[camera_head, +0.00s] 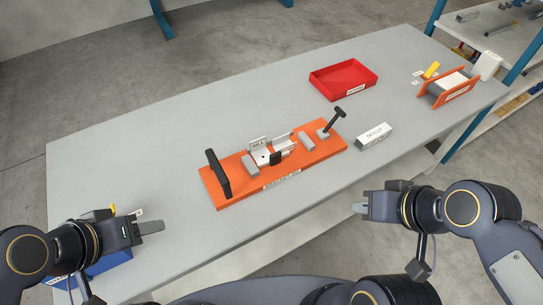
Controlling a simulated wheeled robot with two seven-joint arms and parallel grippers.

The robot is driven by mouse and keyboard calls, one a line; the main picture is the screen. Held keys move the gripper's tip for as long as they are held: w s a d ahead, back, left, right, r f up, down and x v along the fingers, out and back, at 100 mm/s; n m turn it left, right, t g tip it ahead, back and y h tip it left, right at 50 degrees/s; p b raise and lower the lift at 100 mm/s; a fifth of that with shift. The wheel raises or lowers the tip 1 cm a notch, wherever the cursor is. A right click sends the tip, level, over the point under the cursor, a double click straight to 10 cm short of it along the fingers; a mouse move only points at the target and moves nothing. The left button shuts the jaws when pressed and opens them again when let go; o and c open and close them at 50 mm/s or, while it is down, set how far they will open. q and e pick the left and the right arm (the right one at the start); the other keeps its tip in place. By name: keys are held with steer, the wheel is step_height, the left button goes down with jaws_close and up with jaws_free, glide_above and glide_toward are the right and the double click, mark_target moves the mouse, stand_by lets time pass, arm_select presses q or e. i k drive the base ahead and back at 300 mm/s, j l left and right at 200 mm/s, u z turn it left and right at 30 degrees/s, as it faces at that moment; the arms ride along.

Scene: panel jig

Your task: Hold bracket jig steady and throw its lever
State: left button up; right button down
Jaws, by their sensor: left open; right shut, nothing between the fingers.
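The bracket jig is an orange board (235,188) lying on the grey table, with a label on its front edge. A black upright handle (217,174) stands at its left end. A silver metal bracket (271,152) sits in the middle between grey blocks. A lever (331,122) with a black grip leans up to the right at the board's right end. My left gripper (152,227) is open and empty, to the left of and nearer than the jig. My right gripper (359,208) is shut and empty, off the table's front edge, right of and nearer than the jig.
A labelled grey block (374,137) lies right of the jig. A red tray (343,79) stands behind it. Another orange fixture (447,88) with a yellow part is at the far right. A blue container (104,266) sits by my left arm. The table's back left is clear.

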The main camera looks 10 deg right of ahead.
mark_target(341, 113)
steer(key=i+l+u, duration=0.15)
steer(key=l+u, duration=0.25)
steer(key=l, duration=0.35)
steer(key=l+u, duration=0.35)
steer(key=l, duration=0.45)
